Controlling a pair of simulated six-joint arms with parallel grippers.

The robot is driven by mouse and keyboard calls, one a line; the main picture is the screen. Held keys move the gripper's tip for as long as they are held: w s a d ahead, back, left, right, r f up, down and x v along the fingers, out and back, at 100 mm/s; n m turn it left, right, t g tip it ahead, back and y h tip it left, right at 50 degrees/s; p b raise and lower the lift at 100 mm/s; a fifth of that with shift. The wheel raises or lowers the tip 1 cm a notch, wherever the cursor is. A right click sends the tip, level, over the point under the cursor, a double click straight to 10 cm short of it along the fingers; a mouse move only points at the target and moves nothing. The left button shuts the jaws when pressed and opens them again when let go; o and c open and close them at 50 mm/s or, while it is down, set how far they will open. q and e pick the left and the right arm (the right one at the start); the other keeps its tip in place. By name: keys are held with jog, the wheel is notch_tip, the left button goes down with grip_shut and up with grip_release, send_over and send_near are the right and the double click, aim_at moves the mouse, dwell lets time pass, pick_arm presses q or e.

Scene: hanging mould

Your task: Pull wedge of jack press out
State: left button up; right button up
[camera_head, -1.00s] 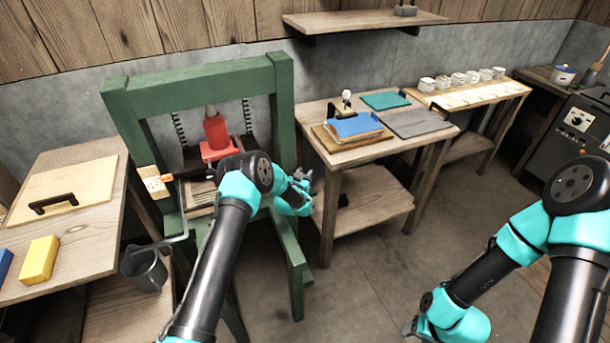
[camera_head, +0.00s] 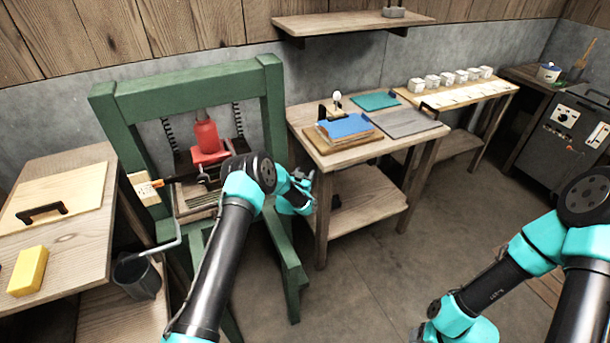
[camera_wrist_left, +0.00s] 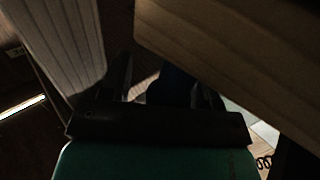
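The green press (camera_head: 275,110) stands left of centre with a red jack (camera_head: 207,140) upright in its frame. A pale wooden block (camera_head: 143,189) with an orange tip sits at its left post; I cannot tell whether this is the wedge. No other piece is clearly a wedge. My left gripper (camera_head: 304,181) is beside the press's right post, its fingers apart. In the dark left wrist view its fingers (camera_wrist_left: 160,80) also stand apart, with pale wood on both sides and a dark shape between them. My right gripper (camera_head: 418,328) is low at the bottom, its fingers barely visible.
A wooden table (camera_head: 420,141) with a blue-topped stack (camera_head: 345,127) stands right of the press. A left table (camera_head: 75,240) holds a yellow block (camera_head: 27,271) and a handled board (camera_head: 60,190). A grey bucket (camera_head: 137,277) is by the press. Floor right of centre is clear.

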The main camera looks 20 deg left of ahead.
pick_arm(q)
jog(key=s, duration=1.2)
jog(key=shift+a, duration=0.35)
